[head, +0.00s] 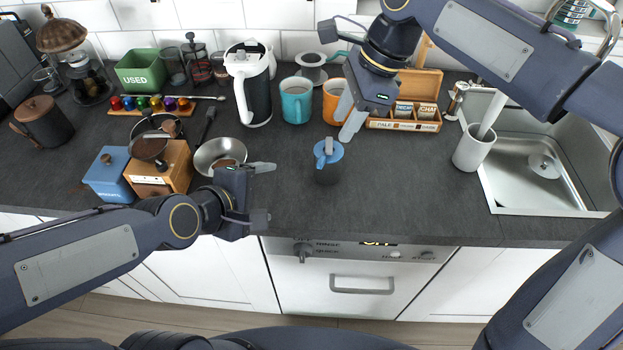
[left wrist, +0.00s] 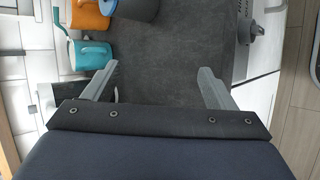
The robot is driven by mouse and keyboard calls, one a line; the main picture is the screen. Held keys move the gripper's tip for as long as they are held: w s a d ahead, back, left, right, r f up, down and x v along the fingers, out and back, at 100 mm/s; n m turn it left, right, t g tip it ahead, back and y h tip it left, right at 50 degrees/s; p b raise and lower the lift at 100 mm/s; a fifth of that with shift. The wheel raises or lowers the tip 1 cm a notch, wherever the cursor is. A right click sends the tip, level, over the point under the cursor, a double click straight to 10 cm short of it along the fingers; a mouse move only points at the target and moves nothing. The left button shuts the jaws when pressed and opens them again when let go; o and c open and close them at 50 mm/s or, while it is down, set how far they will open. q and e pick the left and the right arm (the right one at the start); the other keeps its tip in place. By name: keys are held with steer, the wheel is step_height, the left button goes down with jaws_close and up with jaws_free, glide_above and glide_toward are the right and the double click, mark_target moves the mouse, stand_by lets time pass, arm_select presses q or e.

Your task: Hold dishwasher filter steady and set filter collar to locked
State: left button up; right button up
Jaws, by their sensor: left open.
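The dishwasher filter (head: 327,175) is a dark cylinder standing on the worktop near the middle of the head view. Its blue collar (head: 322,160) has a pale grey tab on top; its lock setting cannot be read. The filter shows partly at the top of the left wrist view (left wrist: 142,10), cut off by the edge. My left gripper (head: 270,192) is open and empty, left of the filter and apart from it; its fingers also show in the left wrist view (left wrist: 157,72). My right gripper (head: 341,129) has its fingers apart, above and just behind the filter, apparently empty.
A teal mug (head: 296,106), an orange mug (head: 331,112) and a kettle (head: 258,100) stand behind. A steel bowl (head: 208,155) and wooden grinder (head: 178,172) are left. A wooden tea box (head: 402,125), white cup (head: 474,150) and sink (head: 520,203) are right. The front worktop is clear.

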mark_target(321, 174)
arm_select(q)
steer(key=w+d+n, duration=0.1)
steer(key=d+n, duration=0.1)
steer(key=n, duration=0.2)
steer(key=w+d+f+n+t, duration=0.1)
steer(key=w+d+n, duration=0.1)
steer(key=d+n, duration=0.1)
steer(key=w+d+f+n+t+h, duration=0.1)
steer(key=d+n, duration=0.1)
steer(key=n, duration=0.3)
steer(key=shift+w+d+n, duration=0.2)
steer(key=shift+n, duration=0.1)
steer(key=n, duration=0.2)
steer(key=d+n+t, duration=0.1)
steer(key=shift+w+f, duration=0.25)
steer(key=x, duration=0.7)
steer(key=shift+w+d+f, duration=0.1)
steer(key=shift+w, duration=0.3)
